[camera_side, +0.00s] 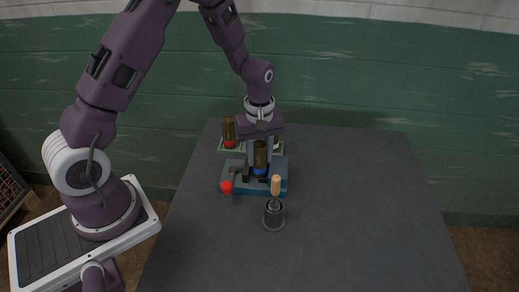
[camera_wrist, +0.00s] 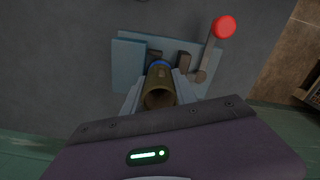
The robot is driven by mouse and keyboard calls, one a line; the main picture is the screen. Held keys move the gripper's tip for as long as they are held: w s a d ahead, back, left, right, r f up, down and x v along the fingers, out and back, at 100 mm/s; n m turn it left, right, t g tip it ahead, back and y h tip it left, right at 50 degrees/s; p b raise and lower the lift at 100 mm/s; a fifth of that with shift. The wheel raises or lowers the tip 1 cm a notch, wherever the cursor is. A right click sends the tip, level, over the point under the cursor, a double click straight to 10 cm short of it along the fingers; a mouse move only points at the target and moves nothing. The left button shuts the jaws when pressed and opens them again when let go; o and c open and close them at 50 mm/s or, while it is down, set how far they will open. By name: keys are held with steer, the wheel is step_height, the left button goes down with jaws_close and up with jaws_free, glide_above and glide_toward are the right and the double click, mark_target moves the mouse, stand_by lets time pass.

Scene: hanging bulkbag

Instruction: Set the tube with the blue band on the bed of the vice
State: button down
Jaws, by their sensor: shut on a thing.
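The tube with the blue band (camera_side: 260,155) is brown and stands upright between the fingers of my gripper (camera_side: 260,160), which is shut on it. Its blue band shows low on the tube. In the wrist view the tube (camera_wrist: 159,90) points away from the camera, its hollow upper end nearest, between my fingertips (camera_wrist: 159,88). The vice has a blue base plate (camera_side: 237,185), dark jaws and a lever with a red knob (camera_side: 227,187); the plate (camera_wrist: 128,60) and red knob (camera_wrist: 224,27) also show in the wrist view. The tube is over the vice at its jaws; I cannot tell whether its bottom touches the bed.
Another brown tube with a red band (camera_side: 229,130) stands in a pale green rack (camera_side: 232,150) behind the vice, partly hidden by my gripper. A wooden-handled tool (camera_side: 275,186) stands in a dark round holder (camera_side: 273,216) in front. The grey table (camera_side: 350,220) is clear to the right.

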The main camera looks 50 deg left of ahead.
stand_by(0.4)
steer(key=c, duration=0.9)
jaws_free()
step_height(320, 180, up, 7)
steer(key=s+d+r+m+t, duration=0.35)
steer(key=s+r+m, duration=0.4)
steer(key=r, duration=0.75)
steer(key=s+d+r+m+t, duration=0.2)
steer(key=s+m, duration=0.4)
steer(key=s, duration=0.9)
steer(key=shift+s+d+r, duration=0.15)
steer(key=shift+r, duration=0.5)
